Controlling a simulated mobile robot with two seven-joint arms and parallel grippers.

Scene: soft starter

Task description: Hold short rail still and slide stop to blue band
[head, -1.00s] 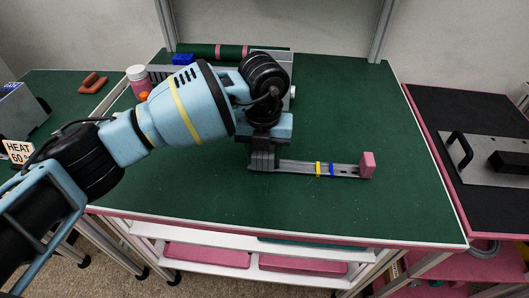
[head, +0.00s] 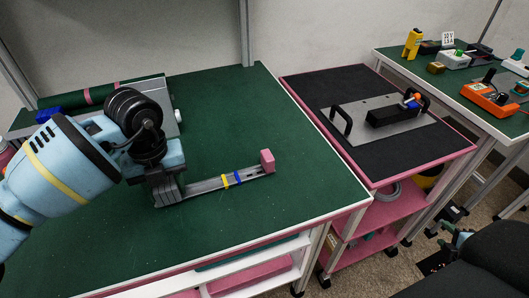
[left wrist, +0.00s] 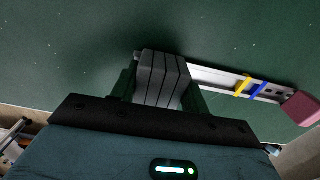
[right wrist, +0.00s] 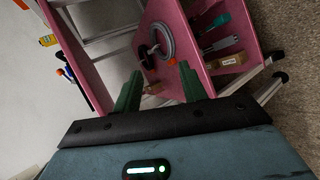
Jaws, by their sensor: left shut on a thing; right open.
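The short rail (head: 205,186) lies on the green table mat with a yellow band (head: 224,181) and a blue band (head: 238,177). A pink block (head: 267,162) stands at its right end, beyond the blue band. A ribbed dark grey block (left wrist: 162,80) sits at the rail's left end. My left gripper (left wrist: 160,92) is shut on this grey block, one finger on each side. I cannot tell for sure which piece is the stop. My right gripper (right wrist: 160,75) is open and empty, away from the rail, over the floor near the pink shelves.
A black-topped cart (head: 300,88) right of the table bears a metal plate with handles (head: 345,115). A farther table (head: 400,62) holds several devices. Pink shelves (right wrist: 208,30) with tools show in the right wrist view. The mat (head: 240,110) around the rail's right half is clear.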

